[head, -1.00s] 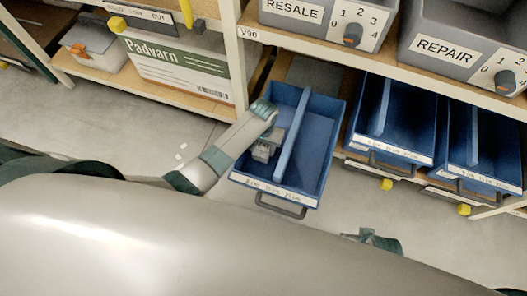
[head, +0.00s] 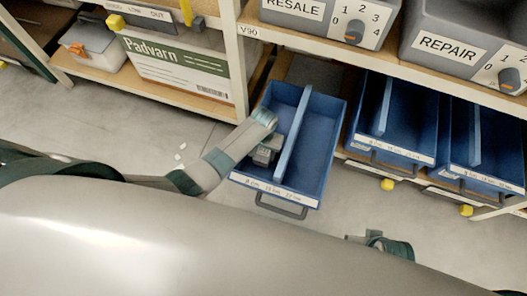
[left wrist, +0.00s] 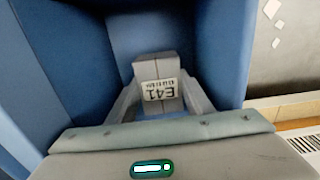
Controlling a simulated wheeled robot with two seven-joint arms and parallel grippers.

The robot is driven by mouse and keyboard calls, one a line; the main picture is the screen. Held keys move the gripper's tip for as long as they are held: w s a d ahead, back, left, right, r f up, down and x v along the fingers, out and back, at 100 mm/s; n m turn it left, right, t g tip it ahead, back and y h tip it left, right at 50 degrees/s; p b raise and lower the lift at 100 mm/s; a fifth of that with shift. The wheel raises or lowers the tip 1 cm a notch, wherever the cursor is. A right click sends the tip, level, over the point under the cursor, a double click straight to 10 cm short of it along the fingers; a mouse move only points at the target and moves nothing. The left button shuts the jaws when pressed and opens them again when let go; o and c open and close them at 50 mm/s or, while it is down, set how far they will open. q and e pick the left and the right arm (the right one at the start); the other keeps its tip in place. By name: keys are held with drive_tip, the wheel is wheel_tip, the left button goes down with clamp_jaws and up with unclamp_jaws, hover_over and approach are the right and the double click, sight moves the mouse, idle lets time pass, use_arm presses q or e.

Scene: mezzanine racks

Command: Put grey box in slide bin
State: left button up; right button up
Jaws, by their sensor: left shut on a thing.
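The grey box (left wrist: 158,72) with a white label reading E41 is between the fingers of my left gripper (left wrist: 160,100) in the left wrist view. The gripper is shut on it. In the head view the grey box (head: 264,154) is inside the left compartment of the pulled-out blue slide bin (head: 320,150). My left gripper (head: 270,147) reaches into this bin from the left. I cannot tell if the box touches the floor of the bin. A part of my right arm with the gripper (head: 357,238) shows small at the lower right; its fingers are not clear.
Two more blue bins (head: 405,150) (head: 490,165) stand to the right. Grey bins marked RESALE (head: 300,28) and REPAIR (head: 440,70) are on the shelf above. A rack upright (head: 236,60) and a Padvarn carton (head: 170,70) are at left. Floor in front is clear.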

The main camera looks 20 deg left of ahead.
sight(263, 152)
use_arm(q)
drive_tip(key=shift+f, duration=0.25)
use_arm(e)
drive_tip(key=shift+r, duration=0.15)
use_arm(q)
drive_tip(key=o, duration=1.1)
use_arm(e)
drive_tip(key=shift+s+r, duration=0.1)
drive_tip(key=shift+s, duration=0.2)
use_arm(q)
drive_tip(key=shift+r, duration=0.15)
drive_tip(key=shift+r, duration=0.25)
wheel_tip(263, 152, up, 12)
drive_tip(key=p, duration=0.3)
drive_tip(key=shift+r, duration=0.2)
use_arm(e)
drive_tip(key=s+x, duration=0.1)
drive_tip(key=x, duration=0.8)
drive_tip(key=shift+d+f, duration=0.15)
drive_tip(key=shift+f, duration=0.25)
drive_tip(key=shift+w, duration=0.15)
